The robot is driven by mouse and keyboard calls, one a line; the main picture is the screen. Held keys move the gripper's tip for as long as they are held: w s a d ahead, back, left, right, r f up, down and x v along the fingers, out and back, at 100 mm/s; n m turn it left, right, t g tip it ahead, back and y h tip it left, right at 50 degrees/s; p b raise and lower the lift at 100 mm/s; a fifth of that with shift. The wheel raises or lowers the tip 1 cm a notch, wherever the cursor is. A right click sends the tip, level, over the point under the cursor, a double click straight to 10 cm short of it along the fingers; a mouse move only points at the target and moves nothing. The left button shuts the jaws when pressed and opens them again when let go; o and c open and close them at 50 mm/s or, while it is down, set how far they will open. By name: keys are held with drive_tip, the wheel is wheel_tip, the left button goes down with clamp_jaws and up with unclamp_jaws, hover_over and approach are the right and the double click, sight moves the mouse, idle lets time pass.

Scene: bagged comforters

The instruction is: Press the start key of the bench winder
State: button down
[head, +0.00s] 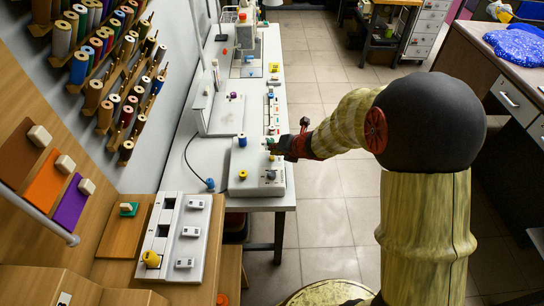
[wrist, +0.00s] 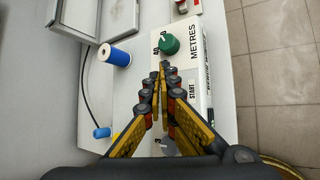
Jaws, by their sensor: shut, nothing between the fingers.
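The bench winder (head: 257,188) is a white box on the front end of the long white table in the head view. In the wrist view its top (wrist: 185,20) shows a green knob (wrist: 169,44), the word METRES and a START label (wrist: 191,90). The start key itself cannot be made out; my fingers cover the area beside the label. My gripper (wrist: 162,66) is shut and empty, its tips over the winder just short of the green knob. In the head view my gripper (head: 278,147) reaches in from the right. Whether the tips touch the winder is unclear.
A blue spool (wrist: 120,57) stands left of my fingers. A grey knob (wrist: 168,146) shows between the finger bases. A cable with a blue end (head: 210,184) lies on the table. Thread racks (head: 95,70) line the left wall. Tiled floor (head: 330,180) is open to the right.

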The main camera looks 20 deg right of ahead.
sight(274, 157)
wheel_tip(274, 157, up, 5)
drive_tip(key=p, duration=0.5)
drive_tip(key=shift+r, duration=0.1)
idle(0.7)
